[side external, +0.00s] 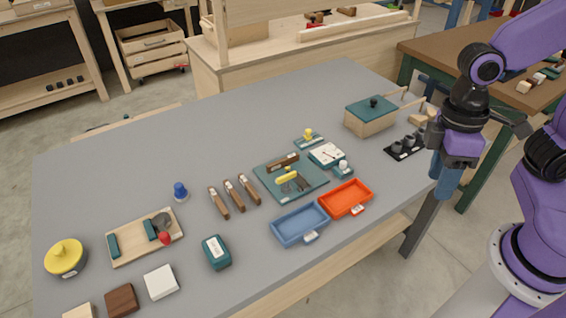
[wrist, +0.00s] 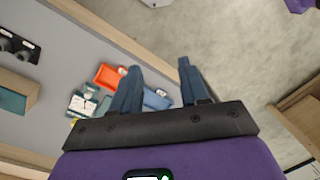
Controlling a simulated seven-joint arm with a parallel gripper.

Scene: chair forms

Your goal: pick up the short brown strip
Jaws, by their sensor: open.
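Small brown strips lie on the teal mat (side external: 265,181) in the side view. A longer brown strip (side external: 283,162) is at the mat's back, and a shorter, darker brown strip (side external: 302,185) is near its front, beside a yellow piece (side external: 288,177) and grey round pieces. Three brown strips with pale labels (side external: 234,195) lie on the table left of the mat. My gripper (side external: 442,178) is at the table's right edge, well away from the mat. The wrist view shows my gripper (wrist: 158,66) open and empty. No brown strip can be made out there.
A blue tray (side external: 300,224) and a red-orange tray (side external: 346,199) stand in front of the mat. A teal-lidded wooden box (side external: 371,114) and black holder (side external: 405,146) lie toward my gripper. The grey table (side external: 130,150) is clear at back left.

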